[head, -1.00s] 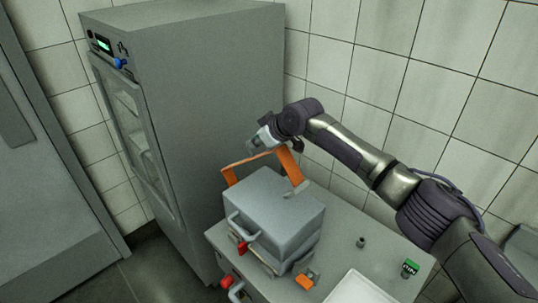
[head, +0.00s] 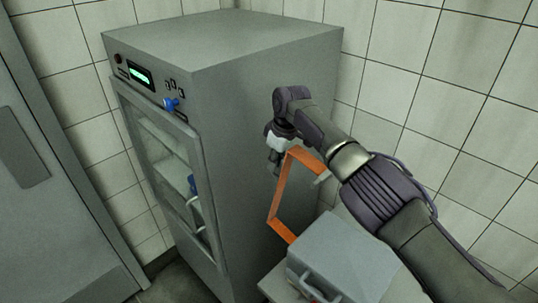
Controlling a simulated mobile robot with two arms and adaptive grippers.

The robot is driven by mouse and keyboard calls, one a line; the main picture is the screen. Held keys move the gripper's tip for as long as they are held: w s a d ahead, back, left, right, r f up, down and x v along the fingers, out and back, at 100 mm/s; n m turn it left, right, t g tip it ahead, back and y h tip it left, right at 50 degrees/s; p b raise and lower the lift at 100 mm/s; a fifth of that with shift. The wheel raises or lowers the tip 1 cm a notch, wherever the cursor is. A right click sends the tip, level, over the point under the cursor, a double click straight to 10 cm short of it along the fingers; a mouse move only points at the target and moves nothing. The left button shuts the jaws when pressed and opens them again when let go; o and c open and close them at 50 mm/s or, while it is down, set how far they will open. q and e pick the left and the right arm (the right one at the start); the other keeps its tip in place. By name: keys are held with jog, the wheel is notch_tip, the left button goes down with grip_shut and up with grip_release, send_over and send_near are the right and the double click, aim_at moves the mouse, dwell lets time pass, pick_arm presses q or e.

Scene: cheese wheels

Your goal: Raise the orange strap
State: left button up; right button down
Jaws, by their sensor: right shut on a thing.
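The orange strap (head: 281,190) rises as an angular loop from the grey box (head: 338,252) at the bottom of the head view. One lower end meets the box's back left edge. Its upper right end passes behind my arm. My right gripper (head: 274,168) points down at the strap's upper corner, clear above the box, and is shut on the strap. The fingertips are small and partly dark, so the exact contact is hard to see. My left gripper is not in view.
A tall grey cabinet (head: 245,120) with a glass door and blue knob (head: 171,103) stands just left of the gripper. A tiled wall (head: 440,90) is behind my arm. The box rests on a grey table (head: 277,284), mostly cut off below.

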jog(key=shift+f, duration=0.15)
jog(key=c, duration=1.2)
grip_release()
jog(key=shift+s, duration=0.1)
jog(key=shift+d, duration=0.1)
jog(key=shift+r, duration=0.7)
jog(key=v, duration=1)
jog(key=shift+r, duration=0.35)
jog(key=shift+s+d, duration=0.1)
